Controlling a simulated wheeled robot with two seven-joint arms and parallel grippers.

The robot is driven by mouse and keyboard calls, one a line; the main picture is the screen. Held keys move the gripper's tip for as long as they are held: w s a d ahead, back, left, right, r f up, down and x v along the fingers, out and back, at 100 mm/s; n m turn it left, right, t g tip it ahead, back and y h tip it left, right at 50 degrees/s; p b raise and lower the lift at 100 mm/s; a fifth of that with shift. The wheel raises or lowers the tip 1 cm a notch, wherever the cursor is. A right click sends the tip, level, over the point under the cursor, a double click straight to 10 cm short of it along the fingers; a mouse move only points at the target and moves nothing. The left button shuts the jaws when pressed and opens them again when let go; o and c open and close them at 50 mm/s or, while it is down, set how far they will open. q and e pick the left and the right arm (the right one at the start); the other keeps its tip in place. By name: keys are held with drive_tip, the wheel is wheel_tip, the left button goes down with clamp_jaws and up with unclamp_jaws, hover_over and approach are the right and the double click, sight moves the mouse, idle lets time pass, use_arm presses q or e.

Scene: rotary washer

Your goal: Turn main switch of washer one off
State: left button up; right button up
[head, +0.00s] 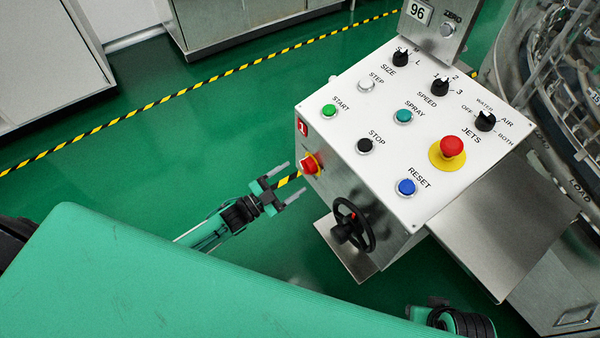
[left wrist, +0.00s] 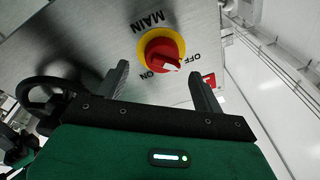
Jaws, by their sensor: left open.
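The main switch is a red knob on a yellow round base on the side of the white-topped control box, seen in the head view (head: 308,164) and the left wrist view (left wrist: 161,49). MAIN, ON and OFF are printed around it. The knob's grip points towards the side with ON and OFF; I cannot tell exactly which it marks. A red "1" label (head: 302,127) is near the switch. My left gripper (head: 296,178) is open and empty, its fingers pointing at the switch. In the wrist view the switch appears between and beyond the fingertips (left wrist: 159,72); contact is not clear.
A black handwheel (head: 353,228) sticks out below the switch side. The top panel (head: 385,110) carries several buttons, knobs and a red emergency stop (head: 452,146). The washer's metal drum frame (head: 565,60) stands at right. The green floor (head: 170,130) left of the box is clear.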

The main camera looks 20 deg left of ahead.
use_arm(q)
drive_tip(key=v, duration=0.9)
drive_tip(key=shift+s, duration=0.15)
